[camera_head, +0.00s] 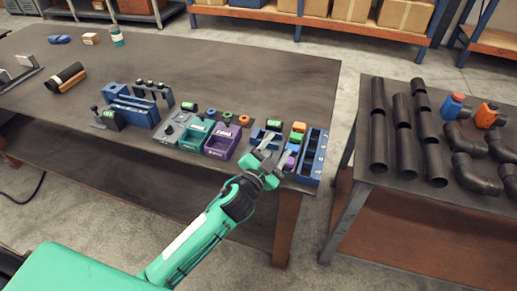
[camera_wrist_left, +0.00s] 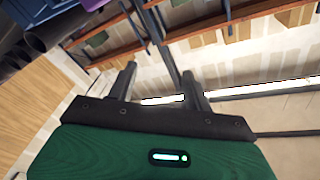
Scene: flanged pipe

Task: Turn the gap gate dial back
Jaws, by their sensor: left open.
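My left gripper (camera_head: 274,152) is over the right front part of the dark workbench (camera_head: 230,65), beside a group of small coloured blocks. In the left wrist view its two fingers (camera_wrist_left: 158,85) are apart with nothing between them. I cannot tell which part is the gap gate dial. Candidates are a blue fixture (camera_head: 135,108) with a dark green-faced unit (camera_head: 108,119) at its left, and a grey box (camera_head: 172,130) with small knobs. My gripper is to the right of both and apart from them. My right gripper is not in view.
A teal tray (camera_head: 196,134), a purple tray (camera_head: 221,143) and a blue compartment rack (camera_head: 311,158) line the bench's front. Black pipes (camera_head: 403,124) and elbows (camera_head: 468,172) lie on a second table at right. The back middle of the workbench is clear.

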